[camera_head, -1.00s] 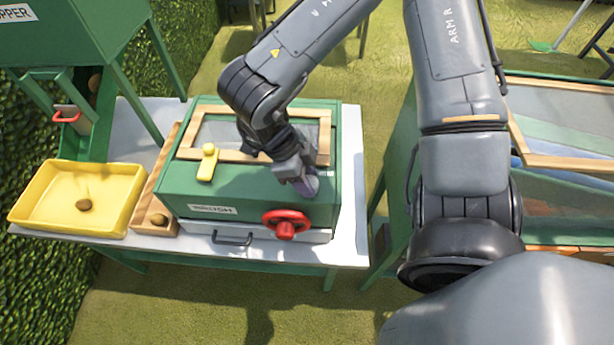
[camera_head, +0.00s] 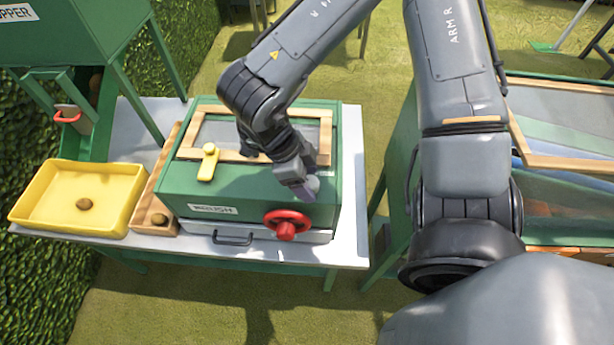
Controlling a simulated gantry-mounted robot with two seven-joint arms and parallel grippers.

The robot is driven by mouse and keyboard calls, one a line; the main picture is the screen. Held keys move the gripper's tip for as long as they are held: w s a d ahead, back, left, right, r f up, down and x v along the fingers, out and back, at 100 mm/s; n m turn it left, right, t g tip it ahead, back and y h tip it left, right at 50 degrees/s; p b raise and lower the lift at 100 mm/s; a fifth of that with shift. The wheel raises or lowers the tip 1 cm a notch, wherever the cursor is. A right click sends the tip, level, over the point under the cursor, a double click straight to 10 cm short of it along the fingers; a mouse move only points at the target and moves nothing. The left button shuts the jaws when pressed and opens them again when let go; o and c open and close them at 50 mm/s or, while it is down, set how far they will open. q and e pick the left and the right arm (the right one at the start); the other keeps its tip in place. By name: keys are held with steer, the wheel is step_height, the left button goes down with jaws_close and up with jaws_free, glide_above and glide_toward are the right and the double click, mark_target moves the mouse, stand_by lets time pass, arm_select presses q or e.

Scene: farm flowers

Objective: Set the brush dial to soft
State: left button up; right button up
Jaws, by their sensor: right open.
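The green box (camera_head: 180,187) stands on the table, with a framed window in its top and a partly readable label on its front. A small pale round knob (camera_head: 313,184), which may be the brush dial, shows at the box's front right top, partly hidden by my right gripper. My right gripper (camera_head: 303,190) is open and points down right at this knob. I cannot tell whether its fingers touch the knob, and no dial marking is readable. My left gripper is not in view.
A red handwheel (camera_head: 287,223) and a drawer handle (camera_head: 232,238) are on the box's front. A yellow lever (camera_head: 208,163) sits on its top. A yellow tray (camera_head: 42,190) with a brown round thing (camera_head: 84,204) and a wooden trough (camera_head: 165,224) stand to the left.

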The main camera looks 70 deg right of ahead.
steer(key=shift+r, duration=0.15)
steer(key=shift+w+r, duration=0.15)
steer(key=shift+r, duration=0.15)
steer(key=p+v, duration=0.2)
steer(key=v, duration=0.8)
